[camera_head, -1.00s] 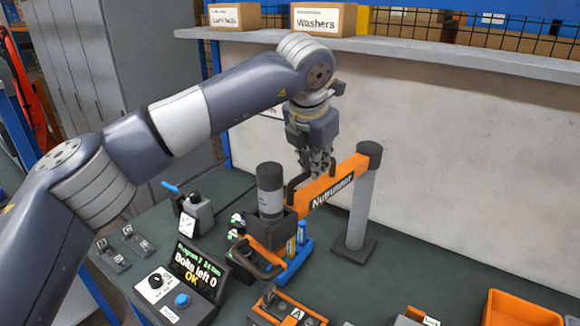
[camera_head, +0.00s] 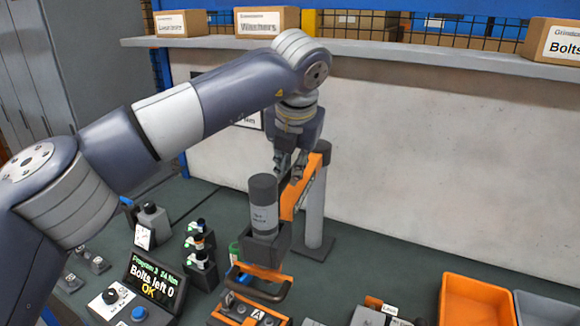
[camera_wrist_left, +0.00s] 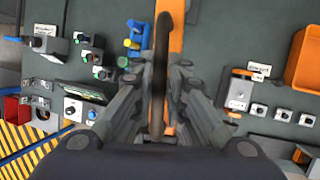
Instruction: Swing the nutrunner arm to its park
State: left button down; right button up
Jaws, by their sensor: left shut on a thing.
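The nutrunner arm is an orange beam (camera_head: 302,190) on a grey post (camera_head: 315,210) at the back of the bench. Its near end carries a dark upright cylindrical tool (camera_head: 264,205) with an orange, dark-handled part below. My left gripper (camera_head: 291,168) is shut on the dark handle at the beam's side. In the left wrist view the handle (camera_wrist_left: 161,60) runs between the fingers, with the orange beam (camera_wrist_left: 176,40) behind it. The fingers partly hide the handle in the head view. My right gripper is in neither view.
A controller (camera_head: 155,285) reads "Bolts left 0 OK" at the front left. Several small bottles or knobs (camera_head: 200,245) stand left of the tool. A shelf (camera_head: 400,52) with boxes runs above.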

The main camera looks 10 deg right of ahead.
pick_arm(q)
jog(key=c, duration=1.6)
grip_release()
jog(key=shift+d, duration=0.1)
jog(key=v, duration=1.2)
